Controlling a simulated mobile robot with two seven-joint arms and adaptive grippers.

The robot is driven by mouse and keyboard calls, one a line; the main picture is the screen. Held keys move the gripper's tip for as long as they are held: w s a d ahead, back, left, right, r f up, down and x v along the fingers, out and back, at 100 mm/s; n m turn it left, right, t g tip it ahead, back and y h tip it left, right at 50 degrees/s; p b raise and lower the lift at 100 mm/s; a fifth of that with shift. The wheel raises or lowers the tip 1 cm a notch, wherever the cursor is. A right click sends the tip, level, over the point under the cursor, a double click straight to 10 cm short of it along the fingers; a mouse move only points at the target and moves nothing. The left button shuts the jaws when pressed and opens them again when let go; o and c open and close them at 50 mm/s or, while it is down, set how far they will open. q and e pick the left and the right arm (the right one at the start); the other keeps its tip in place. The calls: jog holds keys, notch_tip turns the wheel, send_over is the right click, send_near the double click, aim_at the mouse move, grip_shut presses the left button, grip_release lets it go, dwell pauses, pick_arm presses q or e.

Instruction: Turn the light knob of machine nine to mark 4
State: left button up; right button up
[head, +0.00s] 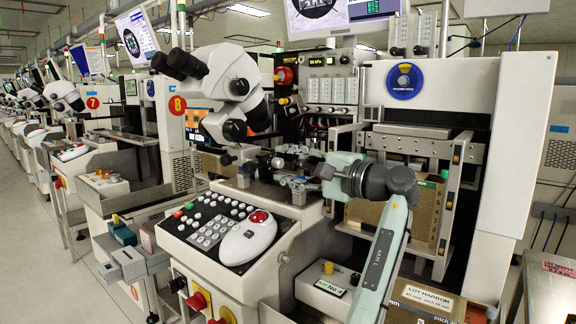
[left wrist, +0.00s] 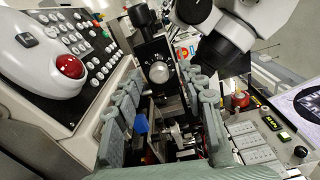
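My left gripper (head: 284,166) reaches in from the right toward the microscope stage of the nearest machine. In the left wrist view my left gripper (left wrist: 160,88) has its two grey fingers well apart, with nothing held between them. A round silver knob (left wrist: 158,72) on a black panel (left wrist: 154,50) shows between and just beyond the fingertips. I cannot tell whether the fingers touch it. Its marks and pointer are too small to read. In the head view the knob area is small and partly hidden by the fingers. My right gripper is not in view.
The white microscope (head: 222,85) hangs above and left of the gripper. A keypad panel (head: 208,222) with a white mouse-like control and red button (head: 259,217) lies below. A machine signed 8 (head: 177,105) stands behind left. A tan slotted box (head: 390,215) is at right.

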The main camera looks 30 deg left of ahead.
pick_arm(q)
jog(key=d, duration=1.2)
jog(key=shift+s, duration=0.45)
